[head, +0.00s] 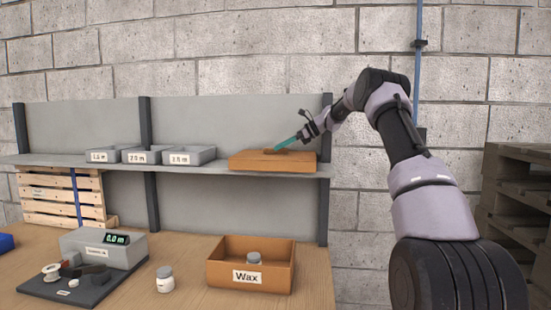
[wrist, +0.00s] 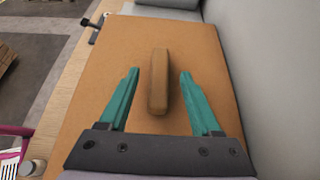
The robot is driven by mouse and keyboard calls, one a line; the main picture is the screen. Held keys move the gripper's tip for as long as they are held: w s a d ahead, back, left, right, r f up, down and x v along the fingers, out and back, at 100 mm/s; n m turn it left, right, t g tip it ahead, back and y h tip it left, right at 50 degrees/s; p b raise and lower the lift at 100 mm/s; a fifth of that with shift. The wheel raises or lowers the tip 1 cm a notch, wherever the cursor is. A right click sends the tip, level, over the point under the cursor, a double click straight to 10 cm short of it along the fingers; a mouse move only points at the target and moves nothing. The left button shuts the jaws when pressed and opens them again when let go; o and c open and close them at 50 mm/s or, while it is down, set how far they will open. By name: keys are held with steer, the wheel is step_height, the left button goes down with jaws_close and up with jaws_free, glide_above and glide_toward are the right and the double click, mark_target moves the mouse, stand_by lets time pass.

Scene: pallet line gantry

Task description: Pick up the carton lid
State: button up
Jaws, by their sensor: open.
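The carton lid (head: 245,160) is a flat orange-brown slab lying on the right end of the grey shelf in the head view. It has a raised bar handle on top. In the wrist view the lid (wrist: 95,75) fills most of the picture, and its handle (wrist: 159,82) stands between my two teal fingers. My gripper (wrist: 157,75) is open, with a gap on each side of the handle. In the head view my gripper (head: 287,143) is tilted down over the lid from the right, and its fingertips partly hide the handle.
Three grey labelled bins (head: 193,155) stand on the shelf (head: 60,160) left of the lid. A dark post (head: 325,125) is by the shelf's right end. Below, the wooden bench (head: 190,280) carries an open Wax box (head: 221,275), a small jar (head: 165,281) and a grey scale (head: 95,249).

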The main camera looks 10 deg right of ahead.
steer(key=shift+w+a+f, duration=0.15)
steer(key=shift+a+f, duration=0.2)
steer(key=shift+a, duration=0.2)
jaws_close()
steer(key=shift+r, duration=0.1)
steer(key=shift+s+r, duration=0.2)
steer(key=shift+r, duration=0.3)
step_height(320, 180, up, 6)
steer(key=shift+r, duration=0.1)
steer(key=s+a, duration=0.3)
steer(key=s, duration=0.6)
steer(key=s+a, duration=0.3)
steer(key=s, duration=0.6)
steer(key=shift+s, duration=0.3)
